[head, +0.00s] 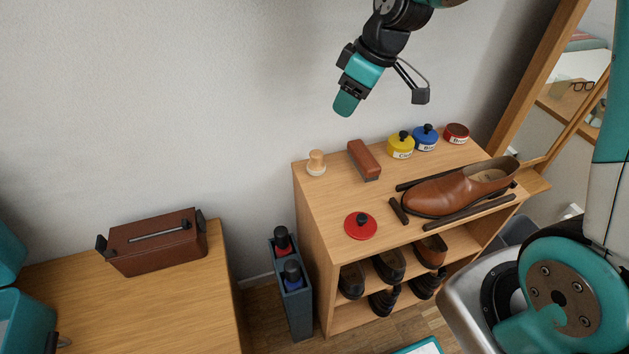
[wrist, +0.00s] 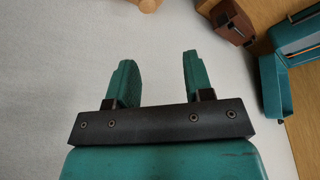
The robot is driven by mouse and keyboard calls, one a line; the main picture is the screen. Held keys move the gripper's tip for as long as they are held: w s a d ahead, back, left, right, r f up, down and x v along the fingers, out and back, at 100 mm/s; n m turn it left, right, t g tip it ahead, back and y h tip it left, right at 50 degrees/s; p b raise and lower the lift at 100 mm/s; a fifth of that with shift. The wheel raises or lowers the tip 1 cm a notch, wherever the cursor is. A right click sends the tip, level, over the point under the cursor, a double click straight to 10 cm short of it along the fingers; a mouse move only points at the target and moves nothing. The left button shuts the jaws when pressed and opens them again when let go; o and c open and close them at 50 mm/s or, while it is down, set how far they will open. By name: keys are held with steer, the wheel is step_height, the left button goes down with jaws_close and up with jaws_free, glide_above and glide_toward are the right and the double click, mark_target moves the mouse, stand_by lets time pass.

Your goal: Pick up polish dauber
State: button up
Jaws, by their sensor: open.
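The polish dauber (head: 316,163) looks like a small, pale wooden knob-shaped piece with a lighter base. It stands upright at the back left corner of the wooden shoe shelf (head: 330,205). My gripper (head: 345,104) is up in front of the wall, above and slightly right of the dauber, apart from it. In the wrist view my gripper (wrist: 156,80) has its two teal fingers apart with nothing between them. A cut-off pale wooden shape (wrist: 150,4) shows at the top of that view; I cannot tell what it is.
A brown brush (head: 364,160) lies right of the dauber. Yellow (head: 400,146), blue (head: 426,138) and red (head: 457,133) tins stand along the back. A red lid (head: 361,226) and brown shoe (head: 455,190) are in front. A brown box (head: 157,242) sits on the left table.

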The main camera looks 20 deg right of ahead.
steer(key=w+f+n, duration=0.2)
steer(key=w+f, duration=0.1)
steer(key=f, duration=0.1)
steer(key=b, duration=0.2)
glide_toward(316, 152)
steer(key=x, duration=0.5)
steer(key=shift+a+r, duration=0.1)
steer(key=shift+b+x, duration=0.6)
steer(key=shift+x, duration=2.35)
steer(key=c, duration=0.7)
